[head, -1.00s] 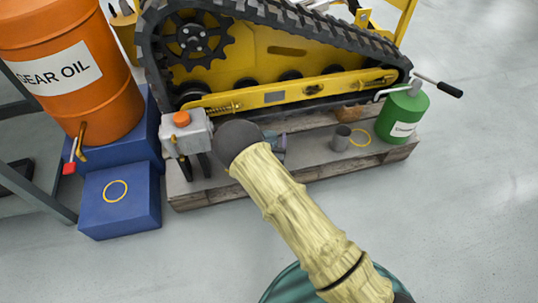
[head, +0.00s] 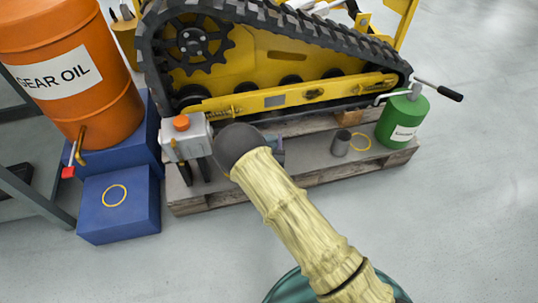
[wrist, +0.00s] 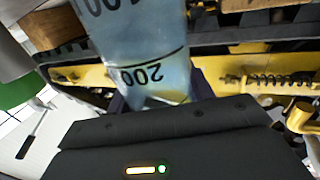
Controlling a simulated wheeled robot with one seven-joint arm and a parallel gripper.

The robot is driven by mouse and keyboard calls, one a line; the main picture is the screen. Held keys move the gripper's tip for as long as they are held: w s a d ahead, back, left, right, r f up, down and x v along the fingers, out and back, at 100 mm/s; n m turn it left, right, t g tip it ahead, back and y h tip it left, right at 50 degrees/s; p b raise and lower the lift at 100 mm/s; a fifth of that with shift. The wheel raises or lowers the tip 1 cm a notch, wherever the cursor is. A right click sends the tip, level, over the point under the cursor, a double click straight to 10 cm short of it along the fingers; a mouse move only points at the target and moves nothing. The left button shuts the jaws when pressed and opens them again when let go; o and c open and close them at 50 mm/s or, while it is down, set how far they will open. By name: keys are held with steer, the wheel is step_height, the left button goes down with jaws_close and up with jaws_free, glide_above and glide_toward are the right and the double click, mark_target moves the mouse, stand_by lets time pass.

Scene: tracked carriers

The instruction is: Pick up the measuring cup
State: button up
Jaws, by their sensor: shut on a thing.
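The measuring cup (wrist: 140,50) is see-through and bluish, with dark marks, one reading 200. It fills the upper middle of the wrist view, its lower end between my fingers. My gripper (wrist: 158,98) is shut on it. In the head view my arm's dark, rounded end hides the gripper and most of the cup, and only a small bluish patch (head: 278,150) shows beside it. Whether the cup touches the pallet or is raised cannot be told.
Blue boxes (head: 118,215) and an orange drum (head: 75,80) stand left. Floor at right is clear.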

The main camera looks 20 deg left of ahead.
step_height(320, 180, up, 10)
steer(key=p, duration=0.6)
steer(key=shift+r, duration=0.1)
stand_by(0.4)
